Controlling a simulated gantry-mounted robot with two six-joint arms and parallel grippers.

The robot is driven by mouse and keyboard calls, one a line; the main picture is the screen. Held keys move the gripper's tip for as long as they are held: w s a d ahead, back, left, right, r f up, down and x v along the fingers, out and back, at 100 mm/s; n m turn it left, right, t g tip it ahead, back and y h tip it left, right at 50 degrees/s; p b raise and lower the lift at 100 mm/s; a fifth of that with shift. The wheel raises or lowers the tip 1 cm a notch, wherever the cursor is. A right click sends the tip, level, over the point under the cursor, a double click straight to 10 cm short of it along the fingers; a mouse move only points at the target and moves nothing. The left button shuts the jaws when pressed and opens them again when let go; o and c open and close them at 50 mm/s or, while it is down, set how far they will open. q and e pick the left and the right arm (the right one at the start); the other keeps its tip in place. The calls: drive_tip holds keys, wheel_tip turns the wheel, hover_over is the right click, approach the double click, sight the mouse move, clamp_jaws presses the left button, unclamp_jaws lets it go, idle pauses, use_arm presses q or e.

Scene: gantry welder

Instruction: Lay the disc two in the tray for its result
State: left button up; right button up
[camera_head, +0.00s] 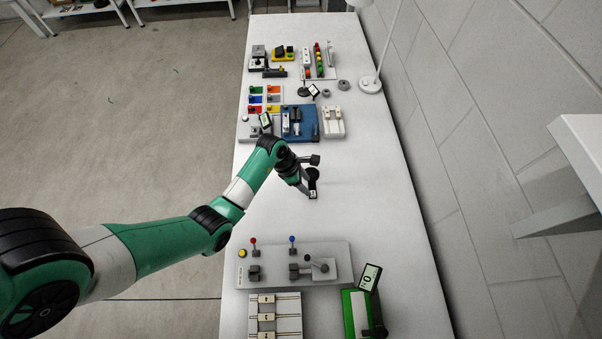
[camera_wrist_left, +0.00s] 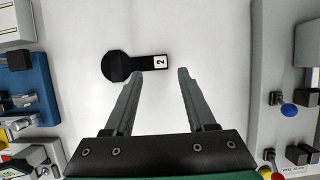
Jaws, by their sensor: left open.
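Disc two is a flat black disc (camera_wrist_left: 117,66) with a short handle that bears a white label marked 2. It lies on the white table and also shows in the head view as a dark shape (camera_head: 313,174). My left gripper (camera_wrist_left: 160,74) is open and empty. Its fingertips are close to the labelled handle, one on each side of the label as seen in the wrist view; whether they touch it I cannot tell. A panel of small coloured squares (camera_head: 265,98) is farther up the table; I cannot tell which tray is meant for the result. My right gripper is not in view.
A blue device (camera_head: 312,122) and a white slotted holder (camera_head: 333,121) stand beyond the disc. A grey panel with levers (camera_head: 330,270) and a green device with a display (camera_head: 349,318) are at the near end. A lamp base (camera_head: 370,85) stands at the right edge. Table around the disc is clear.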

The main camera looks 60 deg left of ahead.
use_arm(q)
drive_tip(key=p+v, duration=0.1)
drive_tip(key=v, duration=0.4)
